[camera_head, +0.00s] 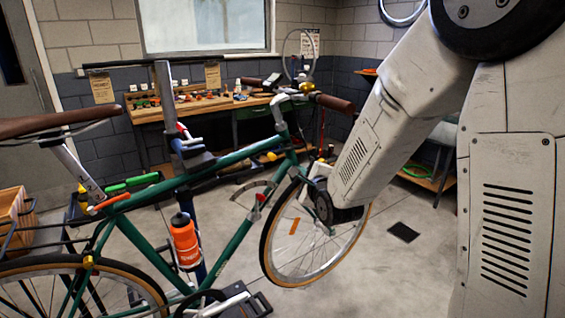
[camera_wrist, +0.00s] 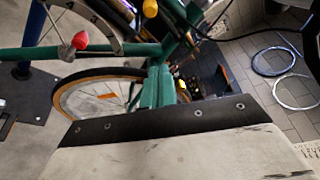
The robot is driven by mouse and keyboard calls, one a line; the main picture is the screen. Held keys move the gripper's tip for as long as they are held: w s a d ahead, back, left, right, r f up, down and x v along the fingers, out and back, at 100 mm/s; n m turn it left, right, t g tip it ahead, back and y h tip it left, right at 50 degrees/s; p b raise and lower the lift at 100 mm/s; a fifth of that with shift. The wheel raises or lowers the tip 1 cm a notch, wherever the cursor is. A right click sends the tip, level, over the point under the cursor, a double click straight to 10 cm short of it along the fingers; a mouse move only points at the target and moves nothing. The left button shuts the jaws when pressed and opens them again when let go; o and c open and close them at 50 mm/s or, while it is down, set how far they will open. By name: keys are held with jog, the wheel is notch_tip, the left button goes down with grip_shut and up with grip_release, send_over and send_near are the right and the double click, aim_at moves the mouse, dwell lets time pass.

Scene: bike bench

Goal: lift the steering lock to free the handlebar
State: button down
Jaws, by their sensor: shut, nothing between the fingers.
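The green bike (camera_head: 232,158) stands across the head view, with its handlebar (camera_head: 333,103) at the upper middle. What looks like the steering lock is a curved grey plate with a red-tipped lever (camera_head: 262,197), beside the frame near the front wheel. The red tip (camera_wrist: 80,41) and curved plate (camera_wrist: 98,22) also show at the upper left of the wrist view. My gripper (camera_wrist: 155,119) shows as a pale body with a dark edge along the bottom of the wrist view. It is shut and empty, apart from the lever. Its fingertips are not clear in the head view.
The front wheel (camera_head: 272,262) is close to my arm's lower end. An orange bottle (camera_head: 186,243) sits on the bike frame. A workbench (camera_head: 200,108) with tools stands at the back wall. Open floor lies right of the wheel.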

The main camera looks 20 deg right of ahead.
jog(key=shift+w, duration=0.1)
jog(key=w+f, duration=0.2)
jog(key=w, duration=0.8)
jog(key=shift+s+a+r, duration=0.25)
jog(key=shift+a+r, duration=0.15)
jog(key=shift+a, duration=0.2)
jog(key=shift+s+a+r, duration=0.2)
jog(key=shift+a+r, duration=0.2)
jog(key=shift+a, duration=0.2)
jog(key=shift+s+a+r, duration=0.25)
jog(key=shift+a+r, duration=0.15)
jog(key=shift+a, duration=0.2)
jog(key=shift+a+r, duration=0.1)
jog(key=shift+a, duration=0.05)
